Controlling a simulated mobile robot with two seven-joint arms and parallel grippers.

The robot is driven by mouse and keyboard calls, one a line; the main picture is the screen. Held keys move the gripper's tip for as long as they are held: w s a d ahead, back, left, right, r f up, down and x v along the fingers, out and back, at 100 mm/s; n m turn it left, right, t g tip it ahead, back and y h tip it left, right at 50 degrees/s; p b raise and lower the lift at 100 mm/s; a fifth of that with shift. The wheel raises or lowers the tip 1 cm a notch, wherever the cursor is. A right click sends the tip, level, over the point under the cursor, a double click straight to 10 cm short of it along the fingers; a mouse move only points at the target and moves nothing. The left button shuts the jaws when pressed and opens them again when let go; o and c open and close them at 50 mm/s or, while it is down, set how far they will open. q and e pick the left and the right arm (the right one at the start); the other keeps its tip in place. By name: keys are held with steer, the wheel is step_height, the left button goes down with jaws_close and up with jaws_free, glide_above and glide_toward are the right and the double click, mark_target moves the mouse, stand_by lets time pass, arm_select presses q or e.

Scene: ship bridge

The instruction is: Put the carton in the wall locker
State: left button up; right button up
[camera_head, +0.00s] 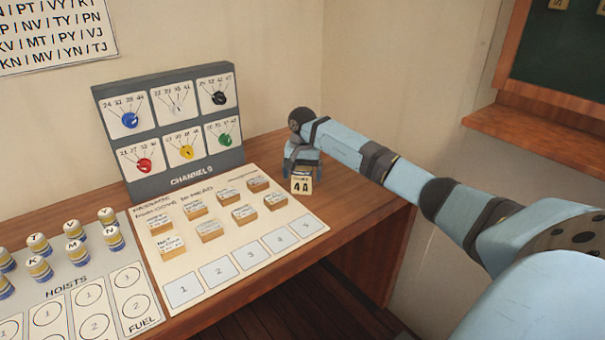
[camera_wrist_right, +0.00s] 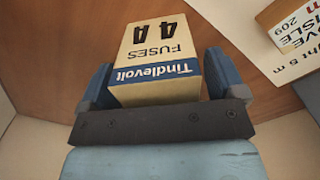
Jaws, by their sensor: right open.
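The carton (camera_head: 301,181) is a small cream box marked "4A" standing at the right end of the wooden desk. In the right wrist view the carton (camera_wrist_right: 155,65) shows "FUSES" and a blue "Tindlevolt" band. My left gripper is not in view. No wall locker can be made out.
A message board (camera_head: 315,224) with several small wooden blocks lies left of the carton. A grey channel panel (camera_head: 170,182) stands behind it. A hoists board (camera_head: 130,252) with several canisters is at left. A wooden ledge (camera_head: 540,128) juts from the right wall.

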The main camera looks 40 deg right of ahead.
step_height(320, 180, up, 11)
steer(key=shift+f, duration=0.1)
steer(key=shift+o, duration=0.4)
steer(key=shift+r, duration=0.35)
steer(key=shift+s+a+r+p, duration=0.1)
steer(key=shift+a+r+p, duration=0.1)
steer(key=shift+p, duration=0.25)
steer(key=s+a+t+h+p, duration=0.2)
steer(key=s+a+t+h, duration=0.1)
steer(key=x, duration=0.6)
steer(key=shift+w+d+f, duration=0.25)
steer(key=shift+w+d, duration=0.05)
steer(key=shift+d, duration=0.05)
steer(key=shift+w+d+f, duration=0.15)
steer(key=shift+f, duration=0.3)
steer(key=x, duration=0.4)
steer(key=shift+d+f, duration=0.1)
steer(key=shift+f, duration=0.1)
steer(key=shift+w+d+f, duration=0.1)
steer(key=shift+d+f, duration=0.05)
steer(key=shift+f, duration=0.15)
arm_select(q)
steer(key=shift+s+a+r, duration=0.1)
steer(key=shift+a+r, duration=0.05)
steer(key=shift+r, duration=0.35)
arm_select(e)
steer(key=shift+c, duration=0.4)
